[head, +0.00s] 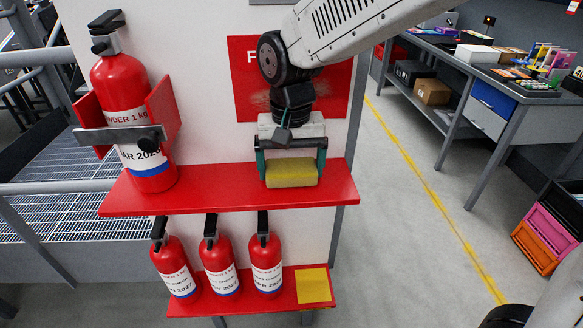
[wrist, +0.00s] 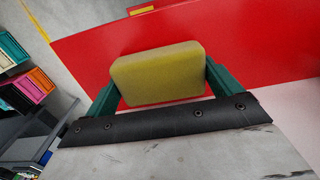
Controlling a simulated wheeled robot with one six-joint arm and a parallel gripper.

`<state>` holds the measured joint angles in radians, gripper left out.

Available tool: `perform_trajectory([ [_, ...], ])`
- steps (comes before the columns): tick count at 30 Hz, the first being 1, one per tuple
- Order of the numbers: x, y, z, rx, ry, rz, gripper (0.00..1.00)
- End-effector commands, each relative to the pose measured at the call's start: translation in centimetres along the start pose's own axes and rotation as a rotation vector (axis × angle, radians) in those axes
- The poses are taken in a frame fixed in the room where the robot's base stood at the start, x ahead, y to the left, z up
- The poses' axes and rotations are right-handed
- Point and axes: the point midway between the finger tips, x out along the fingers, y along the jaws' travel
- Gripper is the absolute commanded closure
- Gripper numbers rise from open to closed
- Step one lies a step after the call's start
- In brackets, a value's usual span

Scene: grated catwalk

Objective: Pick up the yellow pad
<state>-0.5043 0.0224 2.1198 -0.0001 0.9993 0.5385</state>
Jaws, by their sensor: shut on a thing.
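The yellow pad (head: 291,173) is a small block with rounded edges at the right end of the upper red shelf (head: 225,192). My gripper (head: 291,170) reaches down to it from above, with one green finger on each side of the pad. In the wrist view the pad (wrist: 158,76) sits between the two fingers (wrist: 160,90), and the gripper is shut on it. The pad is at the shelf surface; I cannot tell whether it touches the shelf or is slightly above it.
A large fire extinguisher (head: 130,110) stands in a red bracket on the shelf's left. Several small extinguishers (head: 220,262) and a flat yellow square (head: 313,286) are on the lower shelf. A workbench (head: 500,85) and crates (head: 548,230) are at right, beyond clear floor.

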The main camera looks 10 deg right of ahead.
Motion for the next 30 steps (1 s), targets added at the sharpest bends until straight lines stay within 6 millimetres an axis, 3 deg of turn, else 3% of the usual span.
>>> perform_trajectory([
  [10,-3.6,-0.1,0.3,-0.001,0.002,-0.001,0.32],
  [24,-4.5,-0.6,12.2,-0.006,0.002,-0.002,0.32],
  [30,-4.7,-0.8,15.1,-0.003,0.001,-0.001,0.32],
])
